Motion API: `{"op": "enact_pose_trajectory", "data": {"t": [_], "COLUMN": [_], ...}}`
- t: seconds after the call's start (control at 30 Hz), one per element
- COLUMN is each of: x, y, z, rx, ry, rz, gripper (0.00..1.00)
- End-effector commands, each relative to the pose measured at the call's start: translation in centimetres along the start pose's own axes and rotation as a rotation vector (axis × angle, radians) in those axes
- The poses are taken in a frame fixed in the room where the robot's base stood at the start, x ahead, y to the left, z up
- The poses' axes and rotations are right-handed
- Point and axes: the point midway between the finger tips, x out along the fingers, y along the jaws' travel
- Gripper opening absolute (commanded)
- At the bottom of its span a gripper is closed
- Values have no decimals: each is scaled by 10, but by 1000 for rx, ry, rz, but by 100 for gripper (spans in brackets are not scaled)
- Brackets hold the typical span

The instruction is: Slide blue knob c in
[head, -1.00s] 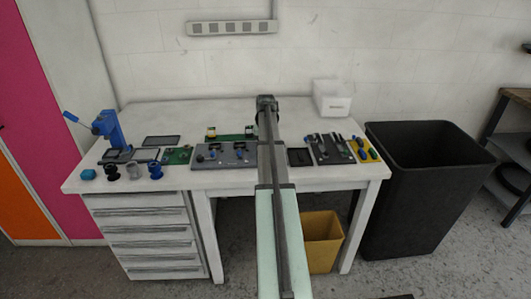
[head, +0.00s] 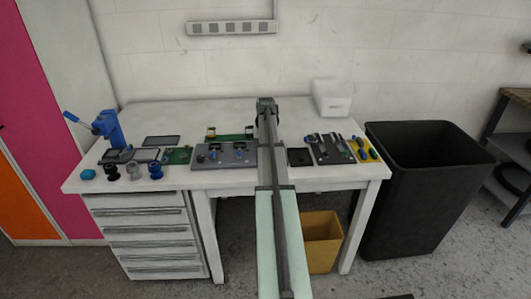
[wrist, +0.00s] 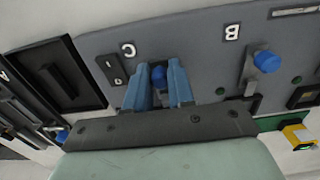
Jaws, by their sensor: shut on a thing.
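The grey panel (wrist: 200,40) carries the printed letters C and B in the wrist view. Blue knob c (wrist: 159,74) is beside the letter C, between the two blue fingers of my gripper (wrist: 160,84). The fingers are shut on it, and they hide its base and most of its slot. A second blue knob (wrist: 267,61) stands on a metal slide by the letter B, clear of my gripper. In the head view the panel (head: 222,164) lies on the table, and my arm covers its right end.
A black tray (wrist: 62,78) lies beside the panel's C end. A green board (head: 180,156) and a blue press (head: 108,128) are to the left on the table (head: 230,112). A tool board (head: 328,158) is to the right. The back of the table is mostly clear.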

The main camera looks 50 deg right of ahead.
Motion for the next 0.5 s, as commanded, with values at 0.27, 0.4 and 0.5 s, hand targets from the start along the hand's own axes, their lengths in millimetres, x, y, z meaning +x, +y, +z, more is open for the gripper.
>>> {"op": "enact_pose_trajectory", "data": {"t": [0.27, 0.4, 0.5], "x": [0, 0, 0], "y": [0, 0, 0], "z": [-8, -16, -19], "rx": [0, 0, 0], "ry": [0, 0, 0], "rz": [0, 0, 0], "gripper": [1, 1, 1]}}
